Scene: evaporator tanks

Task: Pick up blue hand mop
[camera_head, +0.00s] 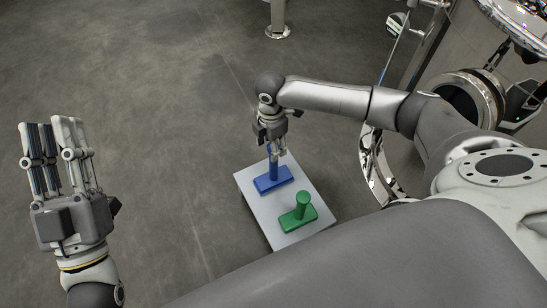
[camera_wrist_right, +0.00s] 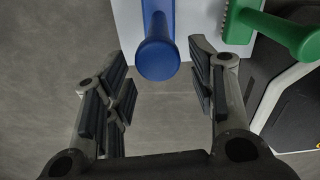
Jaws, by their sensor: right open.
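The blue hand mop (camera_head: 273,178) stands upright on a pale board, its flat head down and its handle up. In the right wrist view the round end of its blue handle (camera_wrist_right: 158,58) shows just beyond the fingertips, between the two sides of the gripper. My right gripper (camera_head: 276,150) is above the blue mop, fingers pointing down at its handle. In the right wrist view the right gripper (camera_wrist_right: 162,82) is open and empty. My left gripper (camera_head: 52,150) is raised at the left with its fingers spread apart, open and empty.
A green hand mop (camera_head: 299,213) stands on the same pale board (camera_head: 250,192), close to the blue one; its handle (camera_wrist_right: 285,33) shows at upper right in the right wrist view. Shiny metal tank parts (camera_head: 378,165) stand to the right. Grey floor is clear to the left.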

